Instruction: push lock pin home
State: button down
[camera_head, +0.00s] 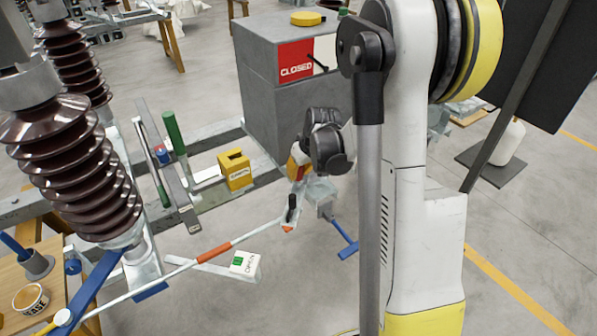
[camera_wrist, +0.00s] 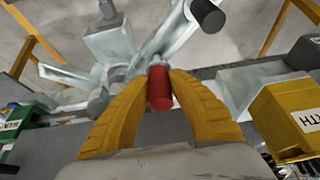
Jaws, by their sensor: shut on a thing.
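The lock pin shows in the wrist view as a red cylindrical grip (camera_wrist: 160,88) with a pale metal end at its top. My gripper (camera_wrist: 160,78) has its two yellow fingers closed on the sides of this red grip. The pin's metal end meets grey metal hardware (camera_wrist: 125,68); how deep it sits cannot be told. In the head view my gripper (camera_head: 298,170) is beside the grey cabinet, above the mechanism at the end of the striped rod. The pin is too small and covered there to make out.
A black handle (camera_head: 291,208) stands close below my gripper. A green OPEN plate (camera_head: 243,263), a red CLOSED sign (camera_head: 296,62) on the grey cabinet (camera_head: 262,100) and a yellow box (camera_head: 235,170) are nearby. Brown ribbed insulators (camera_head: 70,165) stand left.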

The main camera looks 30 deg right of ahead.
aim_at(299, 179)
jog(key=shift+f+b, duration=1.3)
jog(key=shift+f, duration=0.35)
jog(key=c, duration=1.2)
grip_release()
jog(key=shift+r, duration=0.1)
jog(key=v, duration=1.2)
